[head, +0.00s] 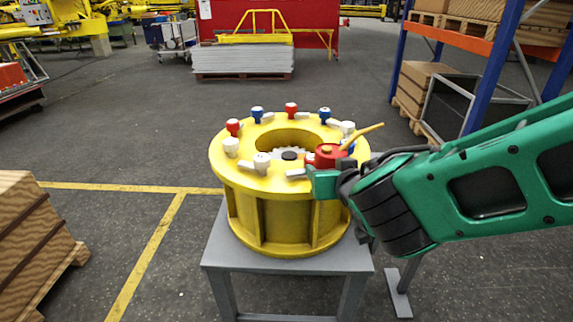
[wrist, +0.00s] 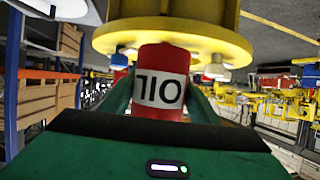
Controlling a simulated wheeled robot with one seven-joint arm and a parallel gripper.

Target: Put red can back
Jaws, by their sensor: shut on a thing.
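The red can (head: 327,155) has a thin yellow spout pointing up and right. In the wrist view the red can (wrist: 161,65) shows a white label with dark letters, upside down. My gripper (head: 322,180) reaches in from the right, with green fingers on both sides of the can, shut on it. The can is at the front right rim of the yellow ring-shaped part (head: 262,205). I cannot tell whether it touches the ring. The ring also shows at the top of the wrist view (wrist: 175,35). The can's lower part is hidden by my gripper in the head view.
The ring stands on a grey table (head: 285,262). Several red, blue and white fittings sit around its top, such as a white one (head: 262,163) left of the can. A wooden crate (head: 35,245) stands at left and a blue-and-orange rack (head: 490,75) at right.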

